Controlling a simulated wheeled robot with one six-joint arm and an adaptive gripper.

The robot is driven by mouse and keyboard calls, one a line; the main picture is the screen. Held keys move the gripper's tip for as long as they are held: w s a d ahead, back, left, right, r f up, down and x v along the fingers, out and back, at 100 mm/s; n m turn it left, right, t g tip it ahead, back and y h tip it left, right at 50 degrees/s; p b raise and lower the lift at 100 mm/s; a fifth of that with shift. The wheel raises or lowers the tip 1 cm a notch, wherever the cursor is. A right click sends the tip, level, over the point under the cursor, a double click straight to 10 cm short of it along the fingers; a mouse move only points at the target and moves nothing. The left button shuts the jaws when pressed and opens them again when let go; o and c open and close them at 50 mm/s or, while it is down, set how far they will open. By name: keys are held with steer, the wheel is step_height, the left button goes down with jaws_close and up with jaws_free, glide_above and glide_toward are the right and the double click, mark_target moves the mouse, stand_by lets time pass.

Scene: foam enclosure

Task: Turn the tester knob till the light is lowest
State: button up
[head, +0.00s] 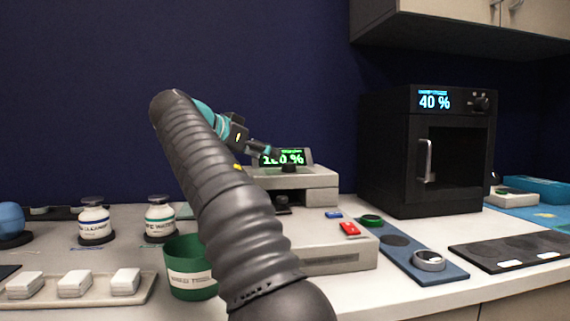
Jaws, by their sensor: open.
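A pale grey bench device, which looks like the tester (318,183), stands behind my arm at the middle of the counter. Its green-lit display (297,156) shows a percent figure, partly covered by my gripper, so I cannot read it surely. A small dark knob-like part (290,169) sits just below the display, and another dark round part (282,201) is lower on the front. My gripper (266,151) is open at the display's left side, close to the upper knob-like part. I cannot tell whether they touch. The fingers are small and partly hidden.
A black oven-like box (390,150) reading 40 % stands at right. A blue mat (425,268) holds round parts.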

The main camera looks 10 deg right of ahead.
mark_target(289, 167)
steer(key=x, duration=0.8)
steer(key=shift+c, duration=0.2)
steer(key=c, duration=1.1)
